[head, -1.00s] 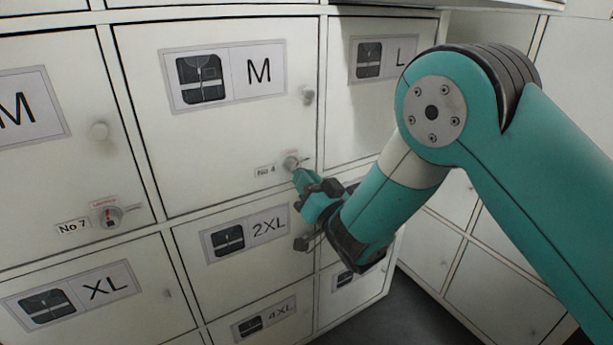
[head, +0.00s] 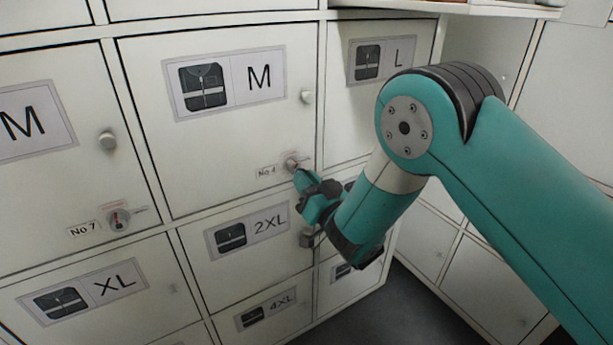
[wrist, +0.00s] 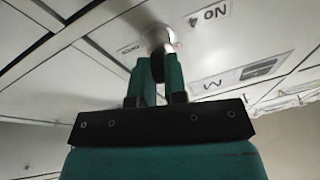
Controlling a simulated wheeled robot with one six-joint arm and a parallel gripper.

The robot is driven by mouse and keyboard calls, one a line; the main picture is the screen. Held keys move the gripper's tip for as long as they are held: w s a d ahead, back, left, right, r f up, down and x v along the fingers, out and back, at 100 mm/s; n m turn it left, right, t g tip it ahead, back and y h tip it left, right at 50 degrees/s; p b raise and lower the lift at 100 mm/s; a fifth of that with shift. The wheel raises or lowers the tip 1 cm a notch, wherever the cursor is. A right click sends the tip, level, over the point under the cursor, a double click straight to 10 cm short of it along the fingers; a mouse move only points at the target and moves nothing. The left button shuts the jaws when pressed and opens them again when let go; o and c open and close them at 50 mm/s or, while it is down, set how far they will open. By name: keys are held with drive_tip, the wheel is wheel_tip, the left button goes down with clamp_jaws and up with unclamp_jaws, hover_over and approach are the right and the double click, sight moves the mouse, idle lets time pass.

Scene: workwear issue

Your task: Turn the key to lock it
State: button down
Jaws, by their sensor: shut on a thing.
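The lock (head: 291,165) sits at the lower right of the M door (head: 230,135), beside a "No 4" label (head: 266,171). My gripper (head: 303,178) reaches it from the lower right, with its fingertips at the lock. In the wrist view my gripper (wrist: 158,70) is shut on a dark key (wrist: 157,66) just in front of the round metal lock (wrist: 158,38). In the head view the fingers hide most of the key, and I cannot tell its exact angle. The M door looks closed.
Another lock, with a red mark, stands beside the "No 7" label (head: 84,230) at left. White knobs project from the doors, one above the No 4 lock (head: 307,97). The 2XL door (head: 247,248) lies below my gripper. Open floor (head: 400,305) shows at lower right.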

drive_tip(key=shift+w+r+n+g+y+p, duration=0.15)
drive_tip(key=shift+n+g+p, duration=0.1)
drive_tip(key=shift+n+p, duration=1)
drive_tip(key=shift+w+r+n+g+y+p, duration=0.2)
drive_tip(key=shift+n+p, duration=0.45)
drive_tip(key=shift+p, duration=1.1)
